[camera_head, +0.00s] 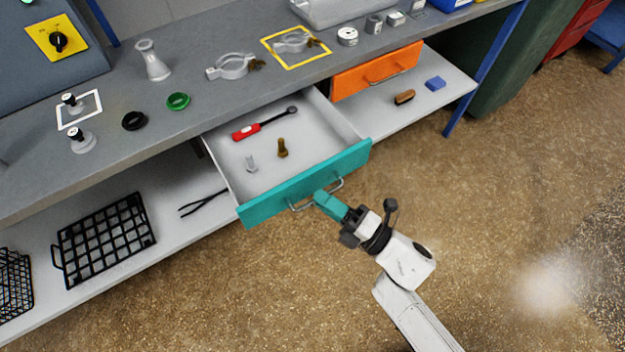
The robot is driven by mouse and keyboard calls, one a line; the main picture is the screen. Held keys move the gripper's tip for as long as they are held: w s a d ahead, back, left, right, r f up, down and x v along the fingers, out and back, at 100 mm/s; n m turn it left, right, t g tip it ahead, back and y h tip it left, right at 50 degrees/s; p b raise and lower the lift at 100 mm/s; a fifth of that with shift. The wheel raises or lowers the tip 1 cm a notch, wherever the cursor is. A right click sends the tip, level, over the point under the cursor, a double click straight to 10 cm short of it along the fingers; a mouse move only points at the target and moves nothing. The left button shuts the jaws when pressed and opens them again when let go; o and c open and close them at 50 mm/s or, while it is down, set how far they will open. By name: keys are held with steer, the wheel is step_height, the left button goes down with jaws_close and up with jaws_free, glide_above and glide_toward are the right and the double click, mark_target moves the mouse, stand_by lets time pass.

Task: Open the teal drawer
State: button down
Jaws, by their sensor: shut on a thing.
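The teal drawer (260,204) is pulled out from under the grey bench, and its white inside shows. In it lie a red-handled tool (262,126), a silver bolt (251,163) and a brass-coloured bolt (282,148). A metal bar handle (338,184) runs along the drawer's front. My gripper (322,198), with teal fingers, is shut on the middle of this handle, and the fingers hide part of the bar. My white arm reaches in from the lower right.
An orange drawer (377,71) sits to the right under the bench. A lower shelf (190,203) holds a black wire basket (104,240) and black tongs (203,202). A blue leg (485,70) stands at right. The brown floor in front is clear.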

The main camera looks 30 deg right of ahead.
steer(key=shift+s+f, duration=0.1)
steer(key=shift+s, duration=1)
steer(key=shift+d, duration=0.1)
steer(key=c, duration=1.2)
jaws_free()
steer(key=b+v, duration=0.1)
steer(key=v, duration=0.9)
steer(key=shift+s+d+f+b, duration=0.1)
steer(key=shift+s+d+b, duration=0.05)
steer(key=shift+s+b, duration=0.2)
